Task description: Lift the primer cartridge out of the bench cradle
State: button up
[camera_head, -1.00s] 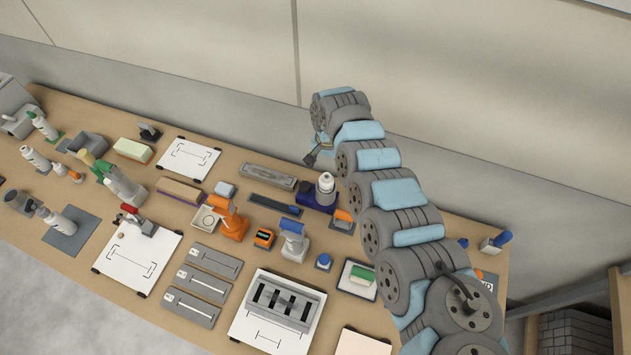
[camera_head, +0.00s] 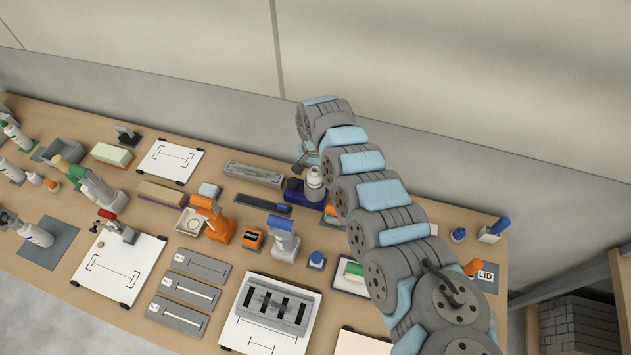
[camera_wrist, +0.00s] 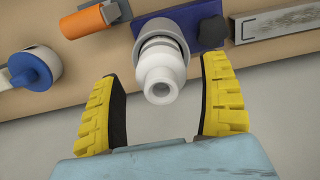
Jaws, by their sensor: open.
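The primer cartridge (camera_head: 314,182) is a grey-white cylinder with a stepped white nozzle. It stands in the dark blue bench cradle (camera_head: 294,193) near the back of the bench. In the wrist view the cartridge (camera_wrist: 162,75) points its nozzle toward the camera, and part of the blue cradle (camera_wrist: 208,28) shows behind it. My gripper (camera_wrist: 160,88) is open, with one yellow-backed finger on each side of the nozzle and visible gaps on both sides. In the head view my gripper (camera_head: 302,160) is beside the cartridge's top, its fingers small and partly hidden.
In the wrist view an orange cylinder (camera_wrist: 90,20) and a blue-capped white container (camera_wrist: 28,70) lie left of the cartridge. The wall stands behind the bench.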

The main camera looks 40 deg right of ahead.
jog(key=c, duration=1.3)
jog(key=shift+r, duration=0.1)
jog(key=shift+r+p, duration=1.05)
jog(key=shift+p, duration=0.3)
notch_tip(320, 180, up, 11)
jog(key=p, duration=0.9)
jog(key=shift+p, duration=0.3)
dwell(0.6)
jog(key=shift+w+a, duration=0.1)
dwell(0.4)
